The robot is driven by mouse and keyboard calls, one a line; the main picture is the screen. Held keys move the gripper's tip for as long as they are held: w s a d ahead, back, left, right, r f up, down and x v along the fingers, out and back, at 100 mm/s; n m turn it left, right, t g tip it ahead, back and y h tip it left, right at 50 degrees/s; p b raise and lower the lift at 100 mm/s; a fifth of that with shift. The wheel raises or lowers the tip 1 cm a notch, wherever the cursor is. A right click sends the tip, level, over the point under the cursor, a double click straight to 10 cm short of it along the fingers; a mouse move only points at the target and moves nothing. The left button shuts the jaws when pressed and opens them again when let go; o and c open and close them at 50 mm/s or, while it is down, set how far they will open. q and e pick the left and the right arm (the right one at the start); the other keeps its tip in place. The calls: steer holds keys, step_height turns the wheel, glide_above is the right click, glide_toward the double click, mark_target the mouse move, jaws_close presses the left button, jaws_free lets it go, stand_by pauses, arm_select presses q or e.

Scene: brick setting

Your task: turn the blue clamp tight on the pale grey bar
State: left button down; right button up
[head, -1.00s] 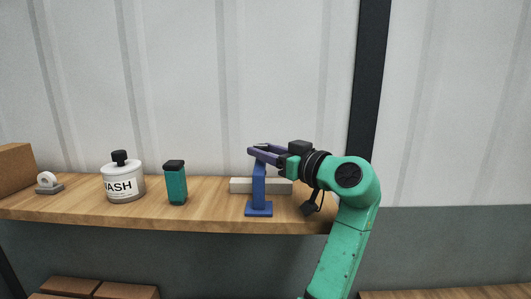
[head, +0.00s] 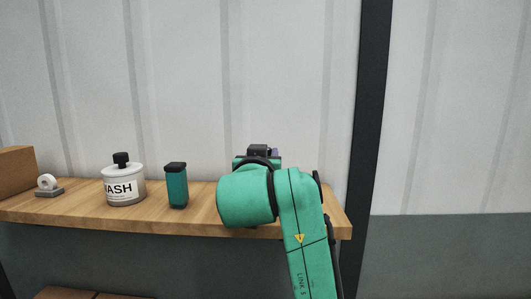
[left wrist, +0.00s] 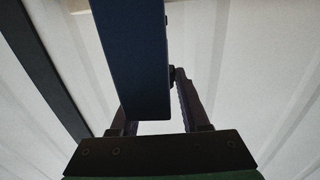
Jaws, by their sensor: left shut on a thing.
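In the head view my left arm's forearm and wrist hide the blue clamp and the pale grey bar. Only the back of my left gripper (head: 262,153) shows above the wrist. In the left wrist view the blue clamp (left wrist: 133,50) is a broad dark blue upright piece that comes down from the top. My left gripper (left wrist: 150,90) is shut on the clamp, with the right finger along its right edge and the left finger partly hidden behind it. How the clamp meets the bar cannot be seen. My right gripper is in neither view.
The wooden shelf (head: 80,212) carries a cardboard-brown block (head: 15,170), a small grey stand with a white ring (head: 48,185), a white WASH bottle (head: 123,187) and a teal canister (head: 177,187). The canister stands close left of my arm. A dark post (head: 368,110) rises to the right.

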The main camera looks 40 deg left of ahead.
arm_select(q)
steer(key=m+h, duration=0.1)
steer(key=m+t+h+p, duration=0.1)
steer(key=t+h, duration=0.1)
steer(key=shift+s+a+r+m+h, duration=0.2)
steer(key=shift+a+m+h, duration=0.1)
steer(key=shift+m, duration=0.1)
steer(key=m+t+h+p, duration=0.1)
steer(key=h, duration=0.1)
steer(key=shift+a+m+h, duration=0.1)
steer(key=shift+m+h, duration=0.3)
steer(key=shift+a+f+m+t+h, duration=0.15)
steer(key=shift+m+h, duration=0.25)
steer(key=shift+h, duration=0.2)
steer(key=shift+d+f+m+t+h, duration=0.15)
steer(key=shift+m+h, duration=0.25)
steer(key=shift+h, duration=0.2)
steer(key=shift+a+m+h+b, duration=0.2)
steer(key=shift+m+h+b, duration=0.25)
steer(key=shift+m+h, duration=1.2)
steer(key=shift+h, duration=0.75)
steer(key=shift+c, duration=1.9)
jaws_free()
steer(key=shift+w, duration=0.1)
